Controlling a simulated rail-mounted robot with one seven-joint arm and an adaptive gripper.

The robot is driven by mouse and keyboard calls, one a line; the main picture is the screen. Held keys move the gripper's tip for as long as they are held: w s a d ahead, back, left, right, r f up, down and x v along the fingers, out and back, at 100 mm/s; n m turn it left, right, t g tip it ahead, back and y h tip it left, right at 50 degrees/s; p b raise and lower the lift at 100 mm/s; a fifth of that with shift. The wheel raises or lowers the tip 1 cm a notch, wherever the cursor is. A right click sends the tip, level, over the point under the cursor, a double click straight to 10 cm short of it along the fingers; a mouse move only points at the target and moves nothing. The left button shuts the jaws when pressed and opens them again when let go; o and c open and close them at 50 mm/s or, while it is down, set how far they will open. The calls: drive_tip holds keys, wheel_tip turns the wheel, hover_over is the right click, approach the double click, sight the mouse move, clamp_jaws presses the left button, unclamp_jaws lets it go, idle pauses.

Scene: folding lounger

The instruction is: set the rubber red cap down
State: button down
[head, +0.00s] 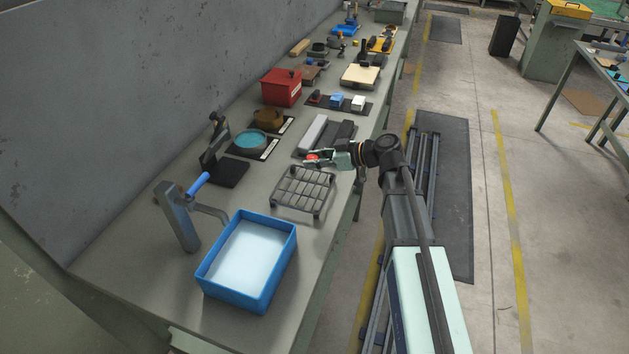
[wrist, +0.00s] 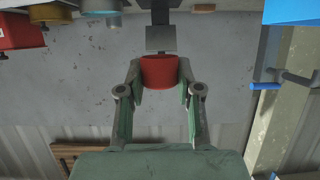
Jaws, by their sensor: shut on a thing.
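The red cap (wrist: 159,72) is a short red cylinder between the two fingers of my gripper (wrist: 158,84) in the wrist view. In the head view the red cap (head: 312,157) shows as a small red spot at the tip of my gripper (head: 318,158). The gripper is shut on it, over the bench near the wire rack (head: 303,190) and the grey blocks (head: 314,132). I cannot tell from these views how high the cap is above the bench.
A blue tub (head: 247,302) with pale contents stands at the near end. A press-like tool (head: 213,150), a teal round dish (head: 251,140) and a red box (head: 281,87) stand towards the wall. A dark mat with small blocks (head: 337,100) lies beyond. Bare bench (head: 135,262) shows at left.

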sight(315, 189)
wheel_tip(315, 189, down, 9)
drive_tip(key=shift+p, duration=1.1)
drive_tip(key=shift+f, duration=0.35)
drive_tip(key=shift+f, duration=0.15)
drive_tip(key=c, duration=0.8)
unclamp_jaws()
drive_tip(key=shift+r, duration=0.2)
drive_tip(key=b+v, duration=0.4)
drive_tip(key=v, duration=0.6)
drive_tip(key=shift+d, duration=0.3)
drive_tip(key=shift+v, duration=0.75)
